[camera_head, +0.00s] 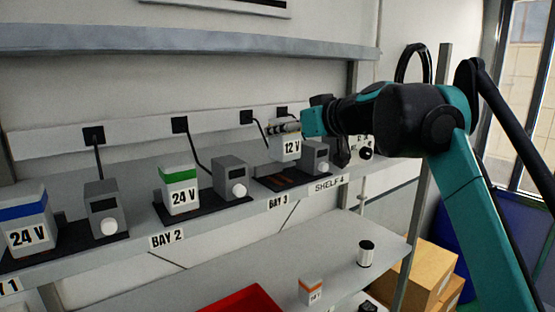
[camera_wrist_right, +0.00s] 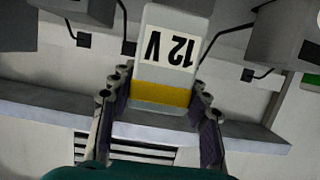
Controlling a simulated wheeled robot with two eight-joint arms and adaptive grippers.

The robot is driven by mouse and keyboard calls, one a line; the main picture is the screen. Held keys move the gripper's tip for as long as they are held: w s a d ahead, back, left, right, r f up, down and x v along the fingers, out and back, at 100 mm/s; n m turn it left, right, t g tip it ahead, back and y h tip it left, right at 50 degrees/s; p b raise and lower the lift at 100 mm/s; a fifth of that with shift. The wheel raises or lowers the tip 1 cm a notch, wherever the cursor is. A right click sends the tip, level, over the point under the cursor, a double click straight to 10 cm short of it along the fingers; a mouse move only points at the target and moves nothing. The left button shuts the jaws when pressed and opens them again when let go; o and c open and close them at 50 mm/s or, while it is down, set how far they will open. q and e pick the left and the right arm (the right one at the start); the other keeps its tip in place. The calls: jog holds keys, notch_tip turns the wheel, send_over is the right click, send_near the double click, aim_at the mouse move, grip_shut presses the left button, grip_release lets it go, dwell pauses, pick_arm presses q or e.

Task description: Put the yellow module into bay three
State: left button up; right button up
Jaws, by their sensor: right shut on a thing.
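The yellow module (camera_head: 287,149) is a white block labelled 12 V, held just above bay three's dark base (camera_head: 268,180) in the head view. Whether it touches the base is unclear. Its yellow band (camera_wrist_right: 161,95) shows in the right wrist view. My right gripper (camera_head: 287,128) is shut on the module's top end, with one finger on each side in the wrist view (camera_wrist_right: 160,88). A grey device (camera_head: 316,157) with a white knob stands on the base to the module's right. My left gripper is out of view.
Bay two holds a green-topped 24 V module (camera_head: 180,190) and a grey device (camera_head: 231,178). A blue-topped 24 V module (camera_head: 28,228) stands further left.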

aim_at(279, 152)
jog(key=shift+a+f, duration=0.4)
jog(key=shift+a, duration=0.3)
jog(key=shift+f, duration=0.15)
jog(key=shift+s+f, duration=0.2)
jog(key=shift+f, duration=0.1)
notch_tip(279, 152, down, 3)
jog(key=shift+s+d+f, duration=0.1)
jog(key=shift+d, duration=0.05)
jog(key=shift+f, duration=0.1)
jog(key=o, duration=1.4)
jog(key=shift+c, duration=0.2)
